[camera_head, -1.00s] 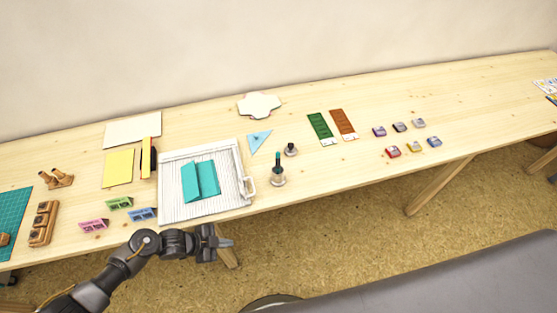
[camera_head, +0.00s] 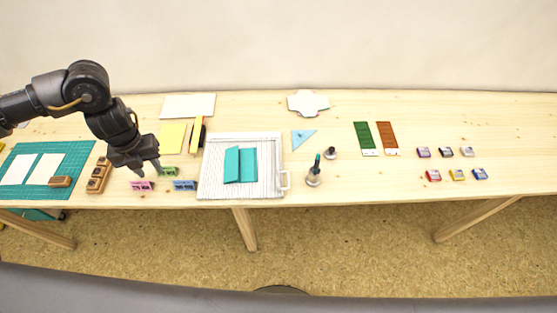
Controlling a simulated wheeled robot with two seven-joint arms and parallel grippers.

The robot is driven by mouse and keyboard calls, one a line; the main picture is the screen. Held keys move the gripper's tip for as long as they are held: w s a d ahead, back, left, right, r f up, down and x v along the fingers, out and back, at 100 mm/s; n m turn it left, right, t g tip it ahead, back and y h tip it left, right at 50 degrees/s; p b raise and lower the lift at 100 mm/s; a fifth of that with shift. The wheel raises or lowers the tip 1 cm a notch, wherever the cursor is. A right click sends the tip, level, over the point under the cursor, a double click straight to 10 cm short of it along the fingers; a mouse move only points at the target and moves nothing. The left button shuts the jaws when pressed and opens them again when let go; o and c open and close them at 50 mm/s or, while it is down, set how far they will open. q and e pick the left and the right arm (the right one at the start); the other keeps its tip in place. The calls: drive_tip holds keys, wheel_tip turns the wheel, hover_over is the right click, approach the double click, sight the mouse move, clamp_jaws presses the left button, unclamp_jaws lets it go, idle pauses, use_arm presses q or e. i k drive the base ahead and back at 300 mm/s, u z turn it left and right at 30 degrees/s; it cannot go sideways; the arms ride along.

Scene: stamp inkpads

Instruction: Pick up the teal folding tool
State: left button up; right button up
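A teal folded piece (camera_head: 240,165) lies on a white ribbed board (camera_head: 210,165) near the table's front edge. I cannot tell for sure whether it is the teal folding tool. A small upright tool with a teal top (camera_head: 314,171) stands right of the board. My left gripper (camera_head: 149,173) points down over the front left of the table, well left of the teal piece. Its fingers are apart with nothing seen held. It is close to a pink block (camera_head: 142,187) and a green block (camera_head: 170,171); I cannot tell whether it touches them. My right gripper is not in view.
A blue block (camera_head: 184,186) stands between the gripper and the board. A wooden holder (camera_head: 98,175) and a teal mat (camera_head: 78,160) are at left. A light blue triangle (camera_head: 302,139) and several inkpads (camera_head: 458,174) lie to the right. The table is mostly clear at far right.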

sight(318, 159)
drive_tip(key=z, duration=3.75)
drive_tip(key=k, duration=1.85)
drive_tip(key=u, duration=0.7)
drive_tip(key=i, duration=0.5)
